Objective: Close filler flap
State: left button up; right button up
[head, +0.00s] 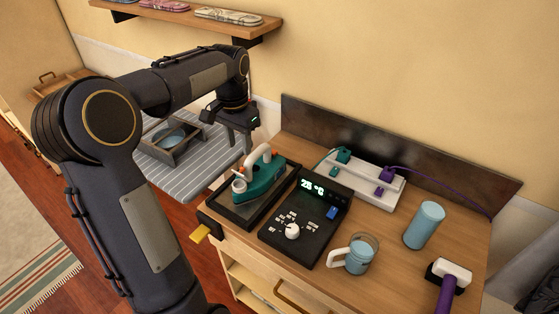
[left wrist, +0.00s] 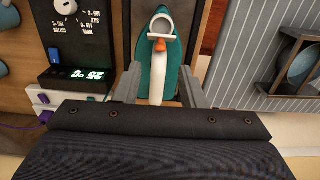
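A teal iron (head: 263,178) with a pale handle lies on a dark tray (head: 226,204) at the left end of the wooden worktop. In the left wrist view the iron (left wrist: 155,75) shows a white ring-like part (left wrist: 162,28) near its tip, with a small orange piece (left wrist: 160,45) beside it. I cannot tell for sure which part is the filler flap, or how far it stands open. My left gripper (head: 244,143) is open and empty, pointing down just behind the iron's handle. In the left wrist view its fingers (left wrist: 158,88) appear on either side of the iron. My right gripper is out of view.
A black control panel (head: 304,219) reading 25 °C stands right of the iron. Beyond are a white power strip (head: 362,180), a glass mug (head: 356,254), a blue cup (head: 424,225) and a purple-handled brush (head: 447,282). A striped board (head: 190,170) holds a grey frame at left.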

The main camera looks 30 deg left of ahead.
pick_arm(q)
jog(key=shift+w+f, duration=0.25)
jog(key=shift+f, duration=0.1)
jog(key=shift+f+p, duration=0.35)
jog(key=shift+f, duration=3.25)
jog(key=shift+s, duration=0.1)
grip_shut()
